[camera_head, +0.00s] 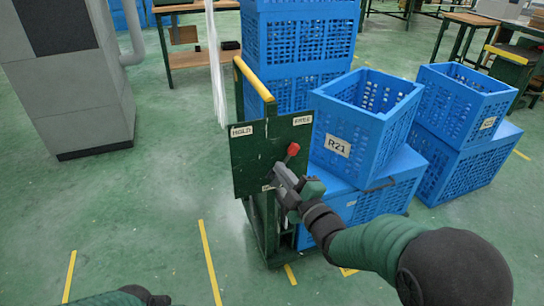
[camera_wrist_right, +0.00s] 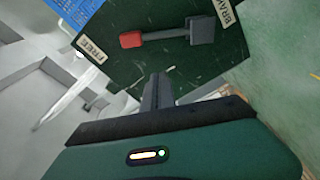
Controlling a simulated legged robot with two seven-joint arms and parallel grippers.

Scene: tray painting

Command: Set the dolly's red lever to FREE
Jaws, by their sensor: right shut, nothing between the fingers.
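The dolly's green panel (camera_head: 250,160) stands upright, with a FREE label (camera_head: 302,120) at its upper right and another label (camera_head: 241,130) at upper left. The lever's red knob (camera_head: 293,149) lies toward the FREE side; in the right wrist view the red knob (camera_wrist_right: 131,40) and its grey arm (camera_wrist_right: 172,34) point toward the FREE label (camera_wrist_right: 92,50). My right gripper (camera_head: 272,181) is shut and empty by the panel, below the knob. Its closed fingers (camera_wrist_right: 157,80) show beneath the lever; contact cannot be told. My left gripper does not show; only part of my left arm does.
Blue crates, one marked R21 (camera_head: 338,146), stand stacked right of the panel. More crates (camera_head: 465,105) are farther right, and a tall stack (camera_head: 300,45) is behind. A yellow rail (camera_head: 254,78) tops the dolly. A grey cabinet (camera_head: 70,80) stands left. The green floor between is clear.

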